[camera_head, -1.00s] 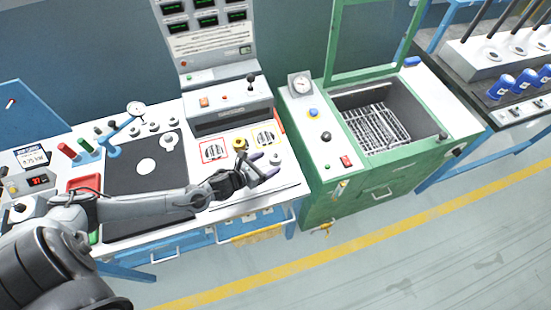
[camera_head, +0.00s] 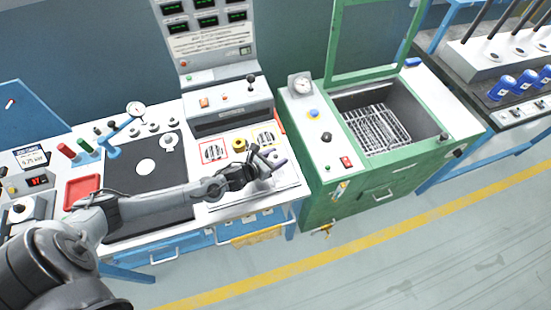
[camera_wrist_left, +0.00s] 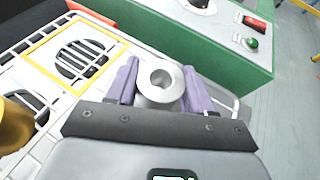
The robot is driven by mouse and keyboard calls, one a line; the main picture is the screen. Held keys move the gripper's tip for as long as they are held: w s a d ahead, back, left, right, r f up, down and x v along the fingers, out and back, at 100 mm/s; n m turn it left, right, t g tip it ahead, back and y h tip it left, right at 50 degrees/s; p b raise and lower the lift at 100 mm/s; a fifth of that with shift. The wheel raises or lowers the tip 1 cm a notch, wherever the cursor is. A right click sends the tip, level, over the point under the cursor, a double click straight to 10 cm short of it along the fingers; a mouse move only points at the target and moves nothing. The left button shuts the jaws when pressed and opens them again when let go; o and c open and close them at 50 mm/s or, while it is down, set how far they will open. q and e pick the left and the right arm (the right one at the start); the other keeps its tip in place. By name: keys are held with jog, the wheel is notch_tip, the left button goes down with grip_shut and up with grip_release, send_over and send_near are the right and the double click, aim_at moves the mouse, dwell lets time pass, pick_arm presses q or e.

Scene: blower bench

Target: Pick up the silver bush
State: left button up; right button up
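The silver bush (camera_wrist_left: 160,84) is a short, upright metal ring with a central hole. In the left wrist view it stands between the two purple fingers of my left gripper (camera_wrist_left: 161,88). The fingers flank it closely, and I cannot tell whether they touch it. In the head view my left gripper (camera_head: 267,158) is low over the right end of the white bench, its fingers spread about as wide as before. There the bush (camera_head: 272,155) is partly hidden by the gripper. My right gripper is not in view.
A gold bush (camera_head: 239,145) stands just left of the gripper, near the red and yellow framed grilles. A grey control box (camera_head: 230,118) rises behind. The green cabinet (camera_head: 320,200) stands close on the right. A black mat (camera_head: 150,195) lies left.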

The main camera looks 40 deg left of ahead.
pick_arm(q)
jog(key=c, duration=0.7)
jog(key=shift+o, duration=0.2)
jog(key=shift+r, duration=0.2)
